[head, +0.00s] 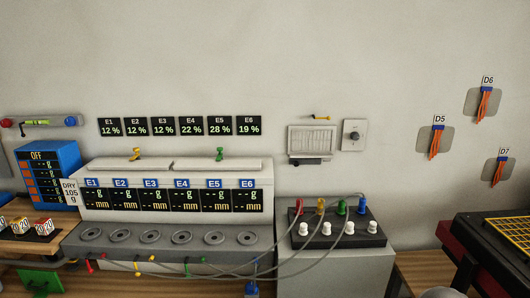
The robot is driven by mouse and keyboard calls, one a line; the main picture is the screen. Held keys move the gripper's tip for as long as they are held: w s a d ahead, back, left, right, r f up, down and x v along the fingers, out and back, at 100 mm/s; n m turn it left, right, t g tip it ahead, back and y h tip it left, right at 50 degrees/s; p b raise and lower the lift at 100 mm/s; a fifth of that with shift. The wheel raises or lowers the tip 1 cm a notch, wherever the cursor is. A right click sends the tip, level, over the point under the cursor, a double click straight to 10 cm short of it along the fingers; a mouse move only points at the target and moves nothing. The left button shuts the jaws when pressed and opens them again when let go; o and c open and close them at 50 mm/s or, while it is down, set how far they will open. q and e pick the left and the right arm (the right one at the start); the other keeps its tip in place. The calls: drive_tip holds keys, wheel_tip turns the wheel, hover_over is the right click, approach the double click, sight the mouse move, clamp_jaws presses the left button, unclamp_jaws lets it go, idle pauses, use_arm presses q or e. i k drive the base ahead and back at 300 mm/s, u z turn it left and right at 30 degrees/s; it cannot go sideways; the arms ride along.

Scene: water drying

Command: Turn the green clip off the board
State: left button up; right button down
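A black board (346,241) lies on a light grey block right of the centre, with red, yellow, green and blue clips along its back row. The green clip (341,208) stands upright there, between the yellow clip (320,206) and the blue clip (362,206). The red clip (299,207) is at the left end. Several white knobs (348,228) stand in the front row. Grey cables run to the board; which clip each joins is too small to tell. Neither of my grippers is in view.
A grey unit with displays E1 to E6 (170,199) stands left of the board, with a row of round cups in front. A blue box reading OFF (50,172) is at far left. A black and red case with a yellow grid (505,234) is at right.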

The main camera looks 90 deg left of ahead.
sight(220, 149)
drive_tip(key=z, duration=1.75)
drive_tip(key=i, duration=0.1)
drive_tip(key=u, duration=3.15)
drive_tip(key=i, duration=0.2)
drive_tip(key=u, duration=2.45)
drive_tip(key=k, duration=0.6)
drive_tip(key=u, duration=0.3)
drive_tip(key=i, duration=1.65)
drive_tip(key=z, duration=0.35)
